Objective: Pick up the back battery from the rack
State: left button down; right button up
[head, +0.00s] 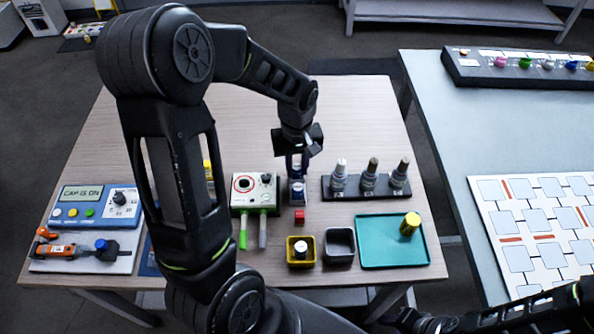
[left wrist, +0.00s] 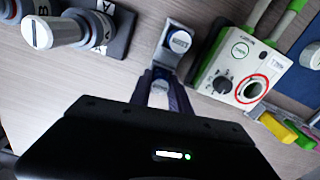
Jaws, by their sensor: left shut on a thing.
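The battery rack (head: 297,203) is a small narrow holder in the middle of the table, beside the white tester box. A blue-and-white front battery (head: 298,188) shows in it, and in the left wrist view (left wrist: 180,40). My left gripper (head: 297,164) is over the back of the rack, pointing down. In the left wrist view its fingers (left wrist: 163,92) are shut on the back battery (left wrist: 160,86), whose pale top shows between them. The fingers hide most of that battery, and I cannot tell whether it is clear of the rack. My right gripper is not in view.
The white tester box (head: 254,190) stands close on the left. A black base with several grey posts (head: 367,186) is close on the right. In front are a red block (head: 299,217), a yellow bin (head: 290,258), a dark bin (head: 340,260) and a teal tray (head: 385,250).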

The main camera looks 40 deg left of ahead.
aim_at(297, 166)
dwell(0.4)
pick_arm(q)
notch_tip(297, 166, up, 9)
jog(key=p, duration=0.7)
jog(key=shift+r+p, duration=0.3)
jog(key=shift+r, duration=0.3)
jog(key=shift+f, duration=0.15)
